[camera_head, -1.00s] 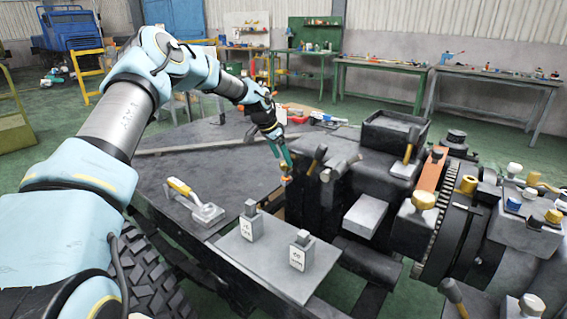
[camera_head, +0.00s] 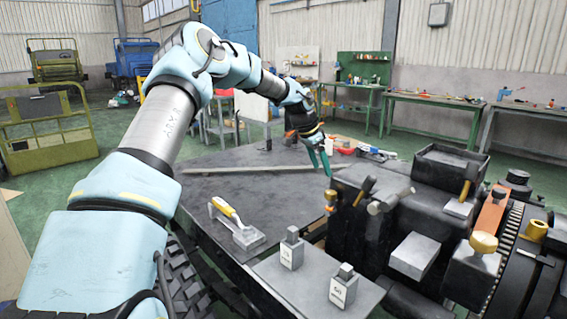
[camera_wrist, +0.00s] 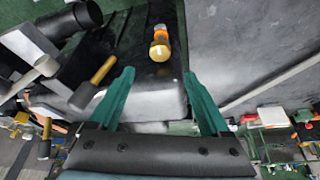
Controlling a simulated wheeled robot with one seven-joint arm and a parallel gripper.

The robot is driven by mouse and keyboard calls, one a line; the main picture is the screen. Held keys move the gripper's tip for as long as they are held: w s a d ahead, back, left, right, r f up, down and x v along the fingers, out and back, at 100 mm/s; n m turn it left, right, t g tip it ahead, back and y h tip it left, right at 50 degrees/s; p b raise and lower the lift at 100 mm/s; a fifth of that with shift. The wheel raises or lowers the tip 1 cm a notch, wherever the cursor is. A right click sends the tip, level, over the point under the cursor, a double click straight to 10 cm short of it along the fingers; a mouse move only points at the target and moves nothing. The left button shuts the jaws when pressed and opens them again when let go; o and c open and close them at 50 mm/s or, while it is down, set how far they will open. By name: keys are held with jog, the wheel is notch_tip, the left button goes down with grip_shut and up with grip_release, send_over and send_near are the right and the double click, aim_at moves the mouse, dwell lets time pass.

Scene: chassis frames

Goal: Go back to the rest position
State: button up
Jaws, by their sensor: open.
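My gripper (camera_head: 322,160) is at the end of my raised arm, over the right part of the dark chassis top (camera_head: 215,175). In the wrist view its two green fingers (camera_wrist: 160,95) are spread apart with nothing between them. An orange and yellow capped fitting (camera_wrist: 159,45) lies beyond the fingertips on a dark block, apart from them. The same fitting (camera_head: 330,200) shows just below the gripper in the head view.
Hammers (camera_head: 364,190) and blocks crowd the machine at right. A red bin (camera_head: 343,150) is behind the gripper. Workbenches (camera_head: 430,100) line the back wall.

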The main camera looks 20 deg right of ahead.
jog(key=s+a+n+y, duration=0.2)
jog(key=s+a+n, duration=0.25)
jog(key=a, duration=0.75)
jog(key=s+a+n+y, duration=0.1)
jog(key=s+a+n, duration=0.35)
jog(key=a, duration=0.85)
jog(key=s+a+n+y, duration=0.1)
jog(key=s+a+n, duration=0.5)
jog(key=s+a, duration=1)
jog(key=shift+s+a+f+t, duration=0.15)
jog(key=shift+s+f+t, duration=0.2)
jog(key=shift+s, duration=0.2)
